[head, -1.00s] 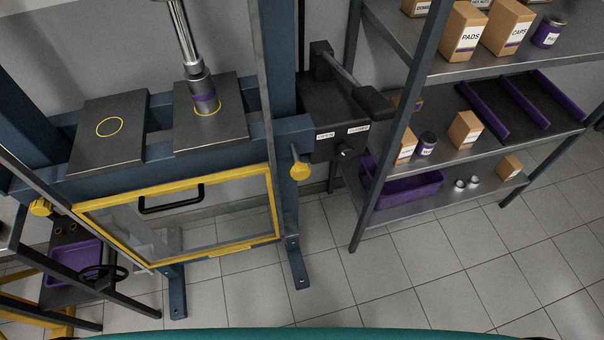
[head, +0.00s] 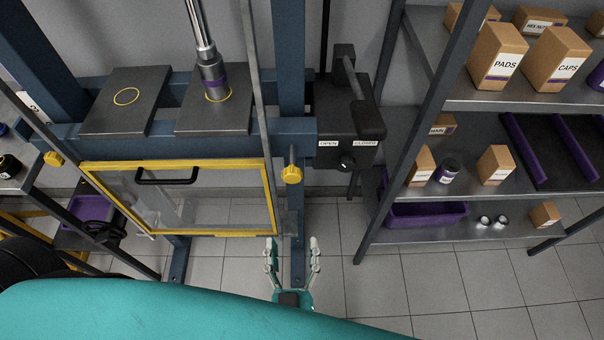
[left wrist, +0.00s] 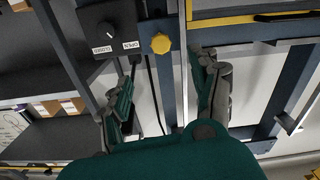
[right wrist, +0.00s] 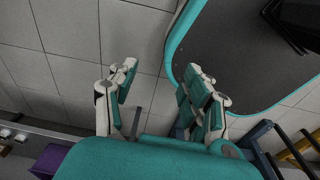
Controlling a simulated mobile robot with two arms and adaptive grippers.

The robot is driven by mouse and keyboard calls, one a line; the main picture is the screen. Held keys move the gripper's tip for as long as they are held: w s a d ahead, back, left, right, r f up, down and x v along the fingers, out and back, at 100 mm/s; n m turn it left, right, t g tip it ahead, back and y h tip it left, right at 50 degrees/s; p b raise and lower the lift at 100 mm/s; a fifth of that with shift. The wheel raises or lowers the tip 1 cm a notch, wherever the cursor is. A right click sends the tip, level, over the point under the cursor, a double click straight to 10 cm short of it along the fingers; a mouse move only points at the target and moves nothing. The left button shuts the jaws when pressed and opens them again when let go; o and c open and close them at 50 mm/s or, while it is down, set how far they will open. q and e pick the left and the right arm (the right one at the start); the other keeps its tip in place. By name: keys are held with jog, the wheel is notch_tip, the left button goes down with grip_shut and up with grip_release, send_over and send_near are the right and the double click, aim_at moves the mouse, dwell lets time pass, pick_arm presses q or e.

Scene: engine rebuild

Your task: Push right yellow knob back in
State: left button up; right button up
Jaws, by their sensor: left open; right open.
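The right yellow knob (head: 292,174) sits on the blue press post, just right of the yellow-framed guard door (head: 180,232). It also shows in the left wrist view (left wrist: 161,43), beyond and between the fingertips. How far it stands out is hard to tell. My left gripper (head: 292,242) is open and empty, below the knob in the head view and apart from it. The left yellow knob (head: 53,158) is at the door's far left. My right gripper (right wrist: 161,70) is open and empty over the tiled floor in the right wrist view; the head view does not show it.
A black valve box (head: 346,130) with OPEN and CLOSED labels is right of the post. A shelf (head: 440,235) with cardboard boxes and a purple bin (head: 428,216) stands further right. My teal arm covers the lower left. Floor at lower right is clear.

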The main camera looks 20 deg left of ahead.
pick_arm(q)
jog(key=p, duration=0.1)
send_near(292, 180)
jog(key=p+x, duration=0.2)
jog(key=x, duration=0.7)
jog(key=shift+w+a+r+p, duration=0.1)
jog(key=shift+w+p, duration=0.25)
jog(key=shift+w, duration=0.05)
jog(key=shift+w+a, duration=0.1)
jog(key=shift+w, duration=0.35)
pick_arm(e)
jog(key=r, duration=0.4)
jog(key=shift+s+a, duration=0.2)
jog(key=shift+a, duration=0.05)
pick_arm(q)
jog(key=c, duration=0.7)
grip_shut()
pick_arm(e)
jog(key=shift+a, duration=0.4)
